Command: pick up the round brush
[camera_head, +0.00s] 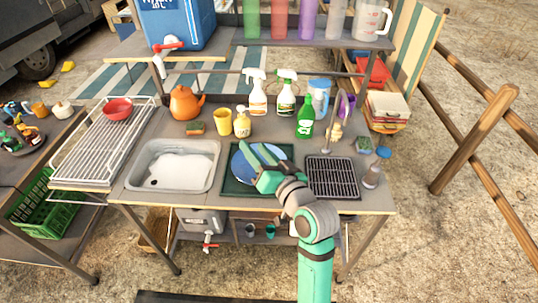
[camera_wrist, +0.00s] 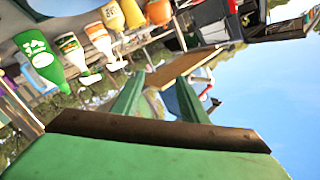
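My gripper (camera_head: 257,150) is over the blue plate (camera_head: 241,172) in the dark green tray, in the middle of the counter. In the wrist view its two green fingers (camera_wrist: 161,78) stand apart with nothing held between them. I cannot tell for sure which thing is the round brush. A small round blue thing (camera_head: 383,152) at the counter's right side may be it; it lies right of my gripper, apart from it. A small yellowish thing (camera_head: 335,132) behind the black rack is too small to make out.
A green bottle (camera_head: 305,117) and spray bottles (camera_head: 257,95) stand behind the tray. The black rack (camera_head: 331,176), a green sponge (camera_head: 363,145) and a grey bottle (camera_head: 371,176) are to the right. The sink (camera_head: 171,146) is left. A shelf (camera_head: 300,39) overhangs the back.

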